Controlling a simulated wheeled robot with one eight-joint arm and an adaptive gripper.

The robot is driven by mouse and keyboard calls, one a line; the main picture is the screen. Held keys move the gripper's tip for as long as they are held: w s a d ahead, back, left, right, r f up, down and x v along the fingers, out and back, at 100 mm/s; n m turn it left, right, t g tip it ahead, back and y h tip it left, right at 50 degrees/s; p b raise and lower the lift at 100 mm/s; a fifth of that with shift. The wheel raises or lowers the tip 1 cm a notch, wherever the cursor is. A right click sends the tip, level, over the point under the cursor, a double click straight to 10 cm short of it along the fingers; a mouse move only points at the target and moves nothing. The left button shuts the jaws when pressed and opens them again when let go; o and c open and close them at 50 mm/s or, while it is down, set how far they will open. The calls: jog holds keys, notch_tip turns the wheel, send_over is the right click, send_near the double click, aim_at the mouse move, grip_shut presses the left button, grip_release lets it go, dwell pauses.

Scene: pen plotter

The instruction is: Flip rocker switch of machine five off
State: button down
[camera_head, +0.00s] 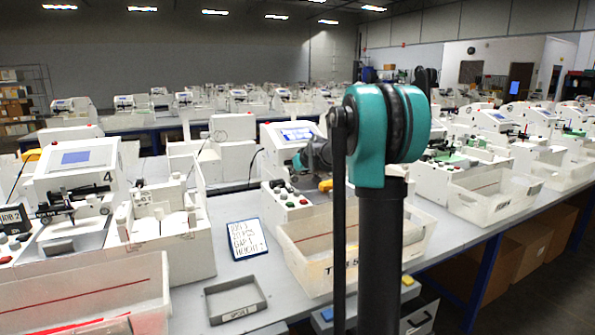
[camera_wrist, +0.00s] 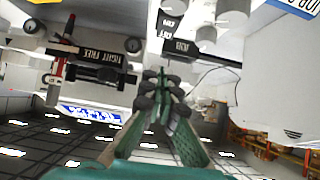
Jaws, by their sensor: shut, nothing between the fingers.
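A white plotter machine with a lit blue screen (camera_head: 297,133) stands just behind my arm in the head view. The crate in front of it bears a label ending in 5, so I take it as machine five. Red and green buttons sit on its panel (camera_head: 288,198). In the wrist view, my gripper (camera_wrist: 163,82) is shut and empty, its fingertips near a dark labelled strip (camera_wrist: 190,49) and small black-and-white lettering on the panel. I cannot make out the rocker switch or its position; fingers may cover it. Contact is unclear.
A crate (camera_head: 290,243) stands before this machine, with a handwritten board (camera_head: 246,239) and a grey tray (camera_head: 236,300) to its left. Machine four (camera_head: 78,180) is farther left. In the wrist view, pale knobs (camera_wrist: 215,33) and a pen carriage (camera_wrist: 95,62) flank the fingers.

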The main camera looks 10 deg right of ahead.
aim_at(289, 187)
jog(key=f, duration=0.1)
jog(key=w+f, duration=0.1)
jog(key=f, duration=0.1)
jog(key=w+f, duration=0.1)
jog(key=shift+w+a+f, duration=0.15)
jog(key=shift+w+a, duration=0.05)
jog(key=shift+a, duration=0.15)
jog(key=shift+w+f, duration=0.1)
jog(key=shift+f, duration=0.5)
jog(key=shift+w+a+f+g, duration=0.15)
jog(key=shift+f+g, duration=0.1)
jog(key=shift+g, duration=0.25)
jog(key=shift+w, duration=0.1)
jog(key=shift+w+a+r, duration=0.15)
jog(key=shift+w+r, duration=0.15)
jog(key=shift+w, duration=0.3)
